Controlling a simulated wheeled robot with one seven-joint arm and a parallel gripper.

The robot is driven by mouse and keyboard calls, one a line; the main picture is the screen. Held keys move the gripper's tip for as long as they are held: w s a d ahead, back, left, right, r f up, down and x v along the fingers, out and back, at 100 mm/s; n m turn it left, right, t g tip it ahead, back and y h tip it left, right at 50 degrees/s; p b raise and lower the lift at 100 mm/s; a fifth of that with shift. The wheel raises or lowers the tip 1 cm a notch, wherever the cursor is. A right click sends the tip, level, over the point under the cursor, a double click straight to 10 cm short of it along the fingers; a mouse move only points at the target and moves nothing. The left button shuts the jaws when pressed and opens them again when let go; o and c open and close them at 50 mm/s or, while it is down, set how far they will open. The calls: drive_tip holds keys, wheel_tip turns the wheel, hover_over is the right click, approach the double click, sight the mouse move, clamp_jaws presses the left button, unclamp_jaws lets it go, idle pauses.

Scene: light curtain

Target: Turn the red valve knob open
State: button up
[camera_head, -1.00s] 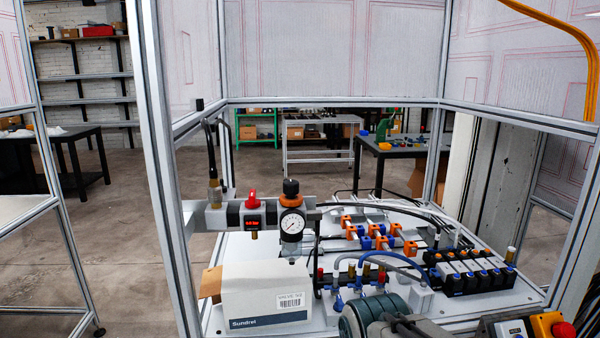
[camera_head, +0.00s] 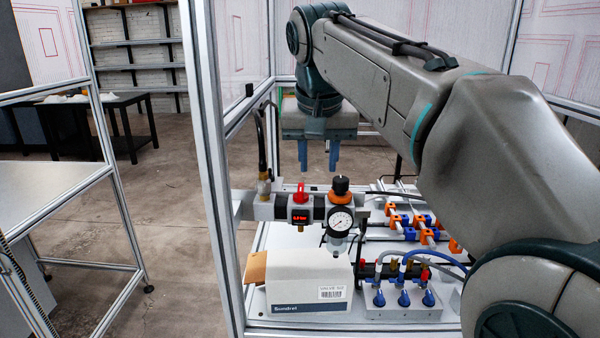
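The red valve knob (camera_head: 300,192) stands upright on top of a valve block with a red-lit display (camera_head: 300,215), left of the round pressure gauge (camera_head: 341,220). My gripper (camera_head: 319,158) hangs from my arm above and slightly right of the knob in the picture, with its two blue fingers pointing down. The fingers are apart with nothing between them. The gripper does not appear to touch the knob; its distance in depth is hard to judge.
A black-and-orange regulator knob (camera_head: 340,187) tops the gauge unit. A white box (camera_head: 308,278) stands below. Blue-capped fittings (camera_head: 403,298) sit at the right. An aluminium frame post (camera_head: 210,170) rises at the left. My arm hides much of the right side.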

approach(301, 186)
drive_tip(key=x, duration=0.8)
drive_tip(key=shift+f, duration=0.3)
clamp_jaws()
